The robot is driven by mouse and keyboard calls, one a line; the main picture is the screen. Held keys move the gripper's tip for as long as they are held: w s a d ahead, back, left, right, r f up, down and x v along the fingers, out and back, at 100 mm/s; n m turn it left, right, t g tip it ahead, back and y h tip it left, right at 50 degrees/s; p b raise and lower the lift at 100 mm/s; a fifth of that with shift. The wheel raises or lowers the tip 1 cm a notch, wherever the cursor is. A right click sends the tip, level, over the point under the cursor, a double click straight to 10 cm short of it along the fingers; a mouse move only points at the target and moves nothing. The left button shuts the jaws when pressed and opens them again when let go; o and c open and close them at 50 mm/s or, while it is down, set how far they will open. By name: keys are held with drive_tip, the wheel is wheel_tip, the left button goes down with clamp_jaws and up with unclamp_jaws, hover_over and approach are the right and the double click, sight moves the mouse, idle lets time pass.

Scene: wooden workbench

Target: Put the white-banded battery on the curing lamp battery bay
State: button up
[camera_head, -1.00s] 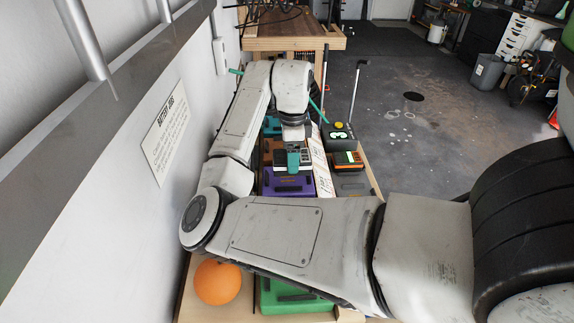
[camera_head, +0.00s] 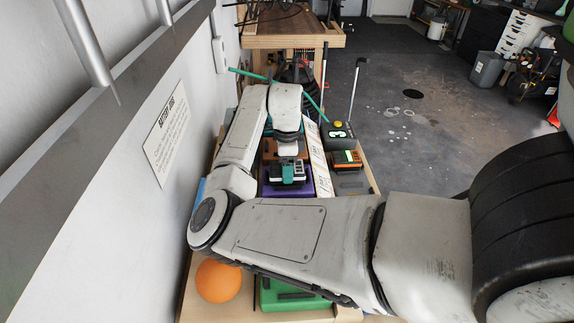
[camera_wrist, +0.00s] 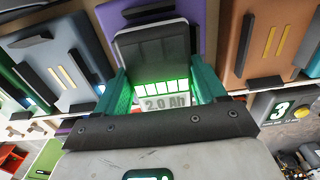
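My gripper (camera_head: 287,178) has its two teal fingers on either side of a dark battery (camera_wrist: 155,55), which has a lit green charge bar and a pale band marked "2.0 Ah" in the wrist view. The fingers appear closed on its sides. In the head view the battery is at the purple bay (camera_head: 310,189), whose surface (camera_wrist: 198,15) also shows behind it in the wrist view. I cannot tell whether the battery touches the bay. I cannot make out which bay is the curing lamp's.
A blue bay (camera_wrist: 52,62) and a brown bay (camera_wrist: 262,45) flank the purple one. A battery with orange trim (camera_head: 346,158) stands to the right, near a box marked 3 (camera_head: 337,132). A green bay (camera_head: 288,297) and an orange ball (camera_head: 218,281) are at the near end.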

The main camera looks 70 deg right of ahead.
drive_tip(key=o, duration=0.4)
drive_tip(key=shift+r, duration=0.15)
wheel_tip(320, 180, up, 12)
drive_tip(key=shift+b, duration=0.85)
